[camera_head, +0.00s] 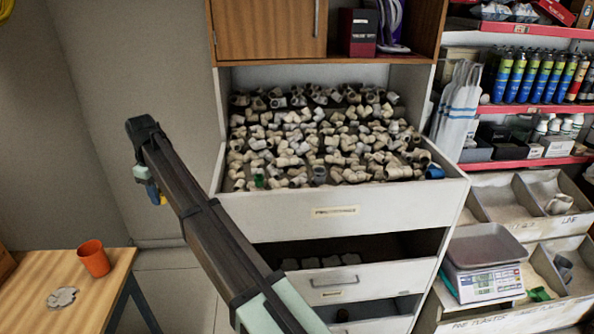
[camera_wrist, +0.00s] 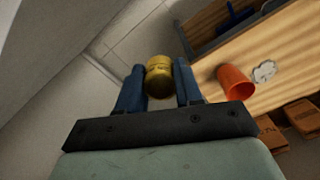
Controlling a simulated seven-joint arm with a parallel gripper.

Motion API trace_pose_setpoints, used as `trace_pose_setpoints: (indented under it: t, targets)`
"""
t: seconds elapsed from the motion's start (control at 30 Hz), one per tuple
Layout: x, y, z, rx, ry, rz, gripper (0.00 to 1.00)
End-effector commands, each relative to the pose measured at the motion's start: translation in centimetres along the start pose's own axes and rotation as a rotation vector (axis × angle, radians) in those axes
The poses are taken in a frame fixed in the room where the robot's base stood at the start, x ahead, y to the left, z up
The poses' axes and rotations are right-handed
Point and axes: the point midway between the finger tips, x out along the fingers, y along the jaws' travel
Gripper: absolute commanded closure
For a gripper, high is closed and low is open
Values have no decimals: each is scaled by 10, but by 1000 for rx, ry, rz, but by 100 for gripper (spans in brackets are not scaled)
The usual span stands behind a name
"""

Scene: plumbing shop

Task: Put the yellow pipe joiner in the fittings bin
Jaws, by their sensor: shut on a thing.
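The yellow pipe joiner (camera_wrist: 159,77) is a short ribbed cylinder. It is clamped between the two blue fingers of my gripper (camera_wrist: 160,88) in the wrist view, above the floor. In the head view my gripper (camera_head: 155,195) hangs left of the cabinet, and only a small yellow bit of the joiner (camera_head: 163,200) shows beside a blue finger. A wide open drawer (camera_head: 400,207) full of pale pipe fittings stands right of my gripper, with a label on its front too blurred to read.
A wooden table (camera_head: 105,300) at lower left bears an orange cup (camera_head: 94,258) and a flat grey piece (camera_head: 63,298). Lower drawers (camera_head: 350,283) are partly open. A scale (camera_head: 485,265) and divided grey trays (camera_head: 510,205) stand at right. Floor space lies between table and cabinet.

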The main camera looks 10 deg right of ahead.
Motion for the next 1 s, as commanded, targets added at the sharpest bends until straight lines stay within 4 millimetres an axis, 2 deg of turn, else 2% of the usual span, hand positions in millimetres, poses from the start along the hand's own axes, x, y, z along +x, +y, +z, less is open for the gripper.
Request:
trace_pose_setpoints:
  t: [0.03,0.1,0.27,0.5,0.8,1.0]
  targets:
    - [-5,18,15,20,1,0,93]
    - [-10,40,33,40,0,0,93]
    - [-23,88,75,88,1,0,93]
    - [-42,153,146,160,0,0,93]
    - [-64,216,238,246,0,0,93]
    - [-74,241,284,285,0,0,93]
